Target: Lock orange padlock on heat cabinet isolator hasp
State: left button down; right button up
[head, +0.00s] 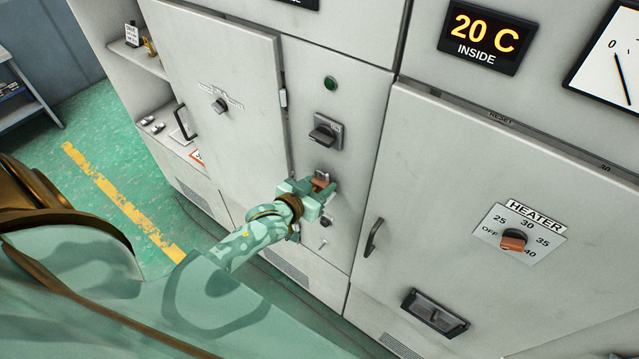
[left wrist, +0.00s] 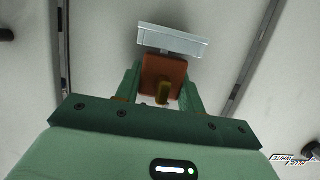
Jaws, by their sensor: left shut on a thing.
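My left gripper (head: 316,190) is at the narrow middle panel of the cabinet, its fingers pointing at the panel. It is shut on the orange padlock (head: 320,183), which shows small between the fingertips. In the left wrist view the padlock (left wrist: 155,70) is an orange block between the two green fingers, with a brass-coloured part on its near side. A pale metal plate (left wrist: 172,41), probably the hasp, is right beyond the padlock. The shackle is hidden, so I cannot tell whether it passes through the hasp. The black isolator switch (head: 325,133) is just above the gripper. My right gripper is out of view.
A cabinet door (head: 215,90) with a black handle is on the left. The heater door (head: 440,180) with its handle (head: 373,238) and orange heater knob (head: 513,240) is on the right. A small dark knob (head: 326,222) sits just below the gripper.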

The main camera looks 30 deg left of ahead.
pick_arm(q)
jog(key=shift+f+b, duration=0.5)
jog(key=shift+f, duration=0.25)
jog(key=c, duration=0.8)
grip_release()
jog(key=v, duration=1.6)
jog(key=shift+s+b, duration=0.15)
jog(key=shift+b, duration=0.25)
jog(key=shift+a, duration=0.1)
